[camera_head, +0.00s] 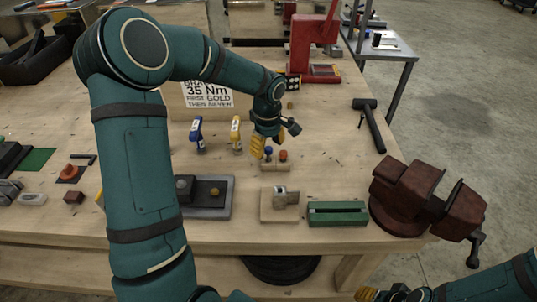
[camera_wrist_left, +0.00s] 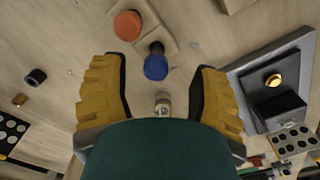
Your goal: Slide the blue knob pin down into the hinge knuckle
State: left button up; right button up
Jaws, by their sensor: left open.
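The blue knob pin (camera_head: 268,152) stands in a small wooden holder (camera_head: 272,167) beside an orange-red knob (camera_head: 283,155). In the left wrist view the blue knob (camera_wrist_left: 156,66) lies between the tips of my yellow fingers, with the orange knob (camera_wrist_left: 127,25) beyond it. My left gripper (camera_head: 264,148) is open, pointing down right at the blue knob; no finger visibly touches it. The likely hinge knuckle (camera_head: 280,196) is a grey metal piece on a wooden block nearer the front edge. My right gripper (camera_head: 383,294) shows partly at the bottom; its jaws are unclear.
A dark plate with a gold knob (camera_head: 214,190) lies left of the knuckle block, a green grooved block (camera_head: 337,213) right of it. A red-brown vise (camera_head: 418,196) stands at the right corner. A hammer (camera_head: 369,124) and blue and yellow-handled tools are nearby.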

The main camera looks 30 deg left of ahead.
aim_at(269, 148)
pick_arm(q)
jog(key=f, duration=0.3)
jog(key=shift+w+f, duration=0.2)
jog(key=shift+f, duration=0.2)
jog(key=shift+c, duration=0.4)
grip_shut()
jog(key=shift+r, duration=0.1)
